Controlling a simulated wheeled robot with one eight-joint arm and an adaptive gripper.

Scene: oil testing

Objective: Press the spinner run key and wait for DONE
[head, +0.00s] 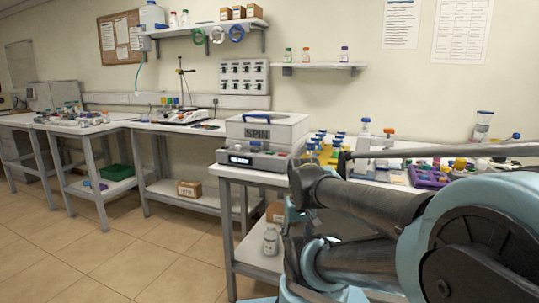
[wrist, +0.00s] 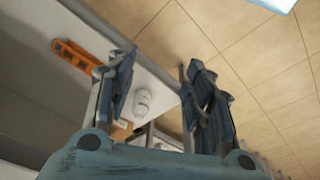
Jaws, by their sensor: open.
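The spinner (head: 268,128) is a white and grey box labelled SPIN, standing on the left end of the right-hand bench with its lid down. A small lit display (head: 240,160) is on its front panel; its text is too small to read. The run key cannot be made out on the panel. My gripper (wrist: 160,82) shows in the wrist view with its fingers spread and nothing between them. It points down past a bench edge toward the floor. The spinner is not recognisable in the wrist view, and the gripper's fingertips cannot be made out in the head view.
My arm covers the right bench's front in the head view. Racks of capped bottles (head: 330,148) stand right of the spinner. A white bottle (head: 271,241) is on the shelf below. An orange rack (wrist: 76,58) shows in the wrist view. Floor (head: 130,255) left of the bench is clear.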

